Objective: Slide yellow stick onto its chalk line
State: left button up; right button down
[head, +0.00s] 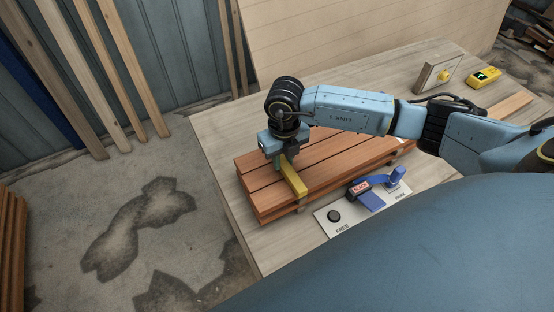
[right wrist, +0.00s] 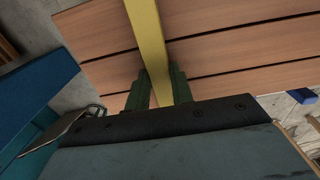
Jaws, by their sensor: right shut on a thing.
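The yellow stick (head: 292,178) lies across the reddish-brown boards (head: 258,192) near their left end. My right gripper (head: 280,162) comes down over the stick from above. In the right wrist view the yellow stick (right wrist: 150,50) runs between the two green fingers of my right gripper (right wrist: 160,88), which is shut on it. The boards (right wrist: 215,50) show beneath it with dark gaps between them. I cannot make out a chalk line in either view. My left gripper is not in view.
A white panel (head: 322,219) with a black knob (head: 334,215) and a blue clamp-like device (head: 372,200) sits in front of the boards. The table's left strip is clear.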

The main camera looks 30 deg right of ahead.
jog(key=shift+d, duration=0.4)
jog(key=c, duration=1.1)
grip_release()
jog(key=shift+c, duration=0.2)
jog(key=shift+r, duration=0.1)
